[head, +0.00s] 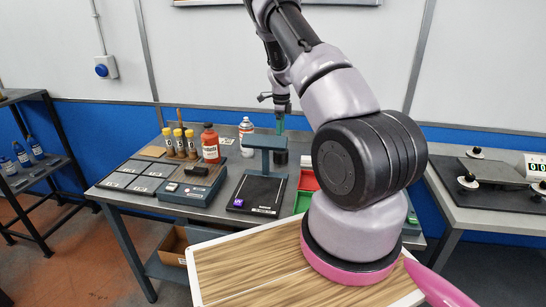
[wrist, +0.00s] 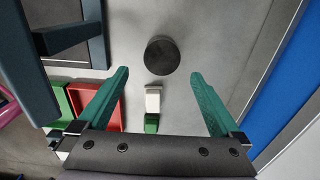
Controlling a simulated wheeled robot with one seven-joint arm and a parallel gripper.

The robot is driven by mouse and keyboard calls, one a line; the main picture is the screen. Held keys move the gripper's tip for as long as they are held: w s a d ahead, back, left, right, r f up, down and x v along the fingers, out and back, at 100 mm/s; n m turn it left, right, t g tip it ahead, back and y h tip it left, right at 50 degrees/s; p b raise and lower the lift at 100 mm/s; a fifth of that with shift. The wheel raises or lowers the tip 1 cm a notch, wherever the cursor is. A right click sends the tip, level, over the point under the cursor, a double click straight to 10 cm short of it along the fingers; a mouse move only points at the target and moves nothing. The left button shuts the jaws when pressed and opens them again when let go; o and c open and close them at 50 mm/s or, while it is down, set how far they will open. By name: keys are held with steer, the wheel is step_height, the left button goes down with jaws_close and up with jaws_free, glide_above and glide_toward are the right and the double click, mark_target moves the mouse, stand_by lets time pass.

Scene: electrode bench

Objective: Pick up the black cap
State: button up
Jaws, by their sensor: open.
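The black cap (wrist: 161,55) looks like a dark round disc standing on the grey bench top in the wrist view. In the head view a dark cylinder that looks like it (head: 281,157) stands right of the stand, below my gripper. My gripper (wrist: 159,73) has two green fingers spread wide, one on each side, with nothing held. The cap lies just past the fingertips, roughly centred between them, apart from both.
A blue-grey stand (head: 266,142) stands close left of the cap. A red bin (wrist: 107,105) and a green bin (wrist: 55,101) lie to the left. A small white and green item (wrist: 152,103) lies between the fingers in the wrist view. A red bottle (head: 210,144) stands further left.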

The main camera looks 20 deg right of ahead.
mark_target(281, 153)
step_height(281, 153, down, 6)
steer(key=shift+r, duration=0.25)
steer(key=f, duration=0.5)
steer(key=shift+w+d+f, duration=0.15)
steer(key=shift+d+f, duration=0.05)
steer(key=shift+f, duration=0.1)
steer(key=c, duration=1.1)
